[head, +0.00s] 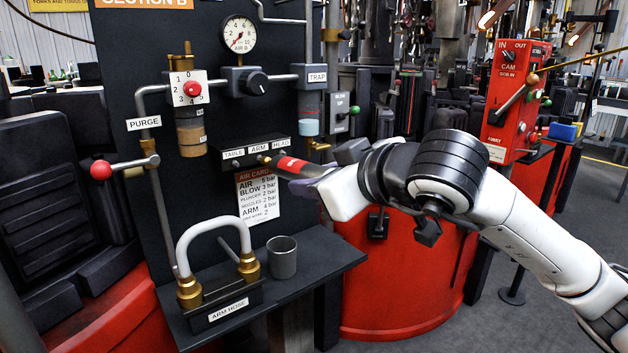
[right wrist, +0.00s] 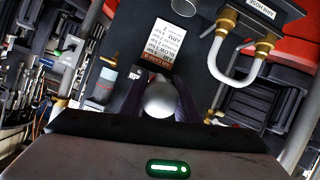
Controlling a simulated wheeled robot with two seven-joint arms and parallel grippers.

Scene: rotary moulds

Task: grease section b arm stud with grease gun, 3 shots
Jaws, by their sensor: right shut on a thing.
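The grease gun (head: 290,164) has a red barrel and a brass-coloured tip. My right gripper (head: 318,180) is shut around its body and holds it nearly level, tip pointing left at the panel. The stud block (head: 228,165) carries the labels TABLE, ARM and HEAD. The gun's tip is at the block's front, just below the ARM label (head: 258,148). The stud there is hidden by the tip, and I cannot tell whether they touch. In the right wrist view, the gun's round grey rear end (right wrist: 162,100) sits between my dark fingers. My left gripper is not in view.
Below the block hangs an air card (head: 258,197). A shelf (head: 325,252) holds a grey cup (head: 282,257) and the arm hose (head: 212,225) on its brass fittings. A red-knobbed purge lever (head: 102,169) and an oil bowl (head: 190,130) are at left. A red cam box (head: 515,90) stands at right.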

